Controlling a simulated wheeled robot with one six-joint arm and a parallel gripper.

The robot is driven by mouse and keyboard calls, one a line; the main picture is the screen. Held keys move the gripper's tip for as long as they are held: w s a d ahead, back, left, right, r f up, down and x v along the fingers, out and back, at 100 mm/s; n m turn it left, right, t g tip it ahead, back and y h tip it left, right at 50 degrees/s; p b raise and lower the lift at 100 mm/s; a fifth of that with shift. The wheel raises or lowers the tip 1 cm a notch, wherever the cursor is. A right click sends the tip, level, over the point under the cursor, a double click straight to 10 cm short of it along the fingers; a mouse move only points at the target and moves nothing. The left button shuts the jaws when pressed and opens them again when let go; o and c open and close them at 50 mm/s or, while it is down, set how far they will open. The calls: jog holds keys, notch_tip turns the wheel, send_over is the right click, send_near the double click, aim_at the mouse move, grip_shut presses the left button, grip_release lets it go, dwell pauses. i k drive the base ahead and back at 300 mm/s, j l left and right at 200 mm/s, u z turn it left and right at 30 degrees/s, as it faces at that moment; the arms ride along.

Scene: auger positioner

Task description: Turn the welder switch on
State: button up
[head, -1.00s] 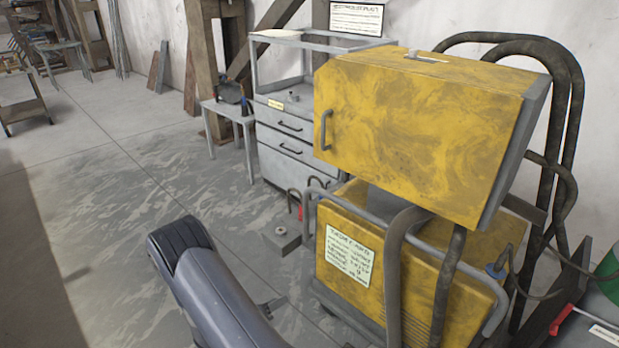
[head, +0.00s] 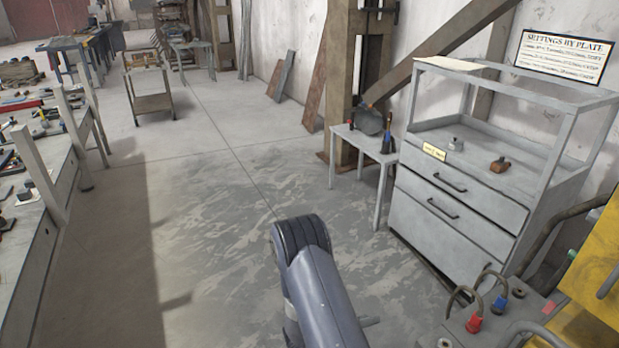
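Only part of the yellow welder (head: 602,265) shows, cut off by the right edge of the head view. No welder switch can be made out. In front of the welder, at the lower right, is a grey part with cables and a red connector (head: 474,322) and a blue connector (head: 499,304). My dark grey arm rises from the bottom middle, to the left of the welder and apart from it. My gripper is not in view.
A grey drawer cabinet (head: 455,216) stands at the right, with a sign (head: 563,58) above it. A small side table (head: 364,146) stands beside it. A long workbench (head: 40,215) with tools lines the left. The floor between is clear.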

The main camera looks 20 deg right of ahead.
aim_at(551, 306)
jog(key=i+z, duration=0.65)
jog(key=z, duration=0.15)
jog(key=i+j+z, duration=0.1)
jog(key=i+z, duration=0.3)
jog(key=i+j+z, duration=0.2)
jog(key=z, duration=0.2)
jog(key=i+z, duration=0.3)
jog(key=z, duration=0.15)
jog(key=i+j+z, duration=0.2)
jog(key=z, duration=0.2)
jog(key=i+j+z, duration=0.25)
jog(key=z, duration=0.2)
